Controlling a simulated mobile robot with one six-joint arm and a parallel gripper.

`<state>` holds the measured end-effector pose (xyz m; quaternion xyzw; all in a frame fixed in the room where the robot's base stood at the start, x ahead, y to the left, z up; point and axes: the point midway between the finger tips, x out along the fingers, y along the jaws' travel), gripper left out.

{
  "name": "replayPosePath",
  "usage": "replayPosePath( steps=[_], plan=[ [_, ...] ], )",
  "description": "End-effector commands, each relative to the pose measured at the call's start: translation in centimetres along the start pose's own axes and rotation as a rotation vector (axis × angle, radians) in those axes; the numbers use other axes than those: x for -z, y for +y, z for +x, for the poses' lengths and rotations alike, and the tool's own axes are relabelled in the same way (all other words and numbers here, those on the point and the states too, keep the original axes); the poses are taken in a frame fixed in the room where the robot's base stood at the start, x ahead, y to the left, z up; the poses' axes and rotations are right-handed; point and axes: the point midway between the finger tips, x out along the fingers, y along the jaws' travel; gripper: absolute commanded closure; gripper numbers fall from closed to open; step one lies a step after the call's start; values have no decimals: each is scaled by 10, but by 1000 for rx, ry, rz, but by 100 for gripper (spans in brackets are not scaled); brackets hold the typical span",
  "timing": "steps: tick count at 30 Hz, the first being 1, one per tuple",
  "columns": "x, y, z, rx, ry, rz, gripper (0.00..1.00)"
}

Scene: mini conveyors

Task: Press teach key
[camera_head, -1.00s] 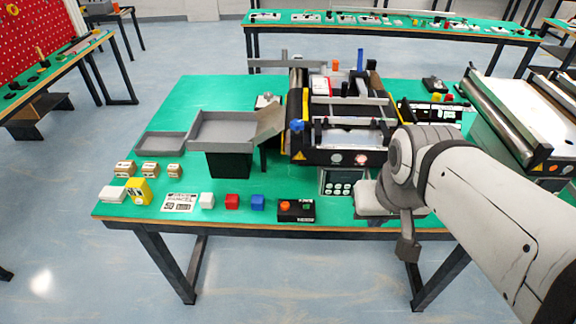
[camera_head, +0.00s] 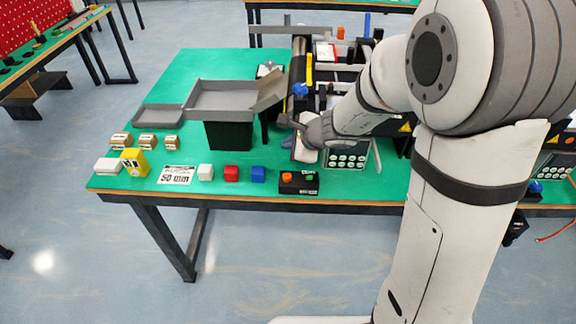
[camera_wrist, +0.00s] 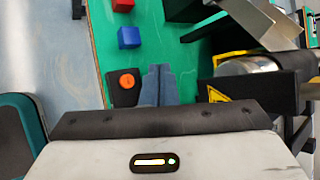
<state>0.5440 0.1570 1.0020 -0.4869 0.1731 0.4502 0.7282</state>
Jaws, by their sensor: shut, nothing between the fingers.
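The grey control panel (camera_head: 347,156) with several round pale keys stands at the front of the conveyor in the head view. Its key labels are too small to read, so I cannot tell which is the teach key. My gripper (camera_wrist: 160,78) is shut and empty in the wrist view. Its two fingers lie together, beside the orange button of a black box (camera_wrist: 124,92). The panel's keys do not show in the wrist view.
The black button box (camera_head: 298,183) is at the table's front edge. To its left are a blue cube (camera_head: 258,174), a red cube (camera_head: 231,173) and a white cube (camera_head: 205,173). A grey tray (camera_head: 222,103) stands behind. The conveyor roller (camera_wrist: 250,66) is close on the right.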

Motion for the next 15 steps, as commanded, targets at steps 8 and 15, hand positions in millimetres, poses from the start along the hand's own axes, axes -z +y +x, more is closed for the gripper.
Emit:
replayPosePath(
  steps=[8,15],
  plan=[
    [12,1,20,15,31,120,100],
    [12,1,19,15,30,118,100]
  ],
)
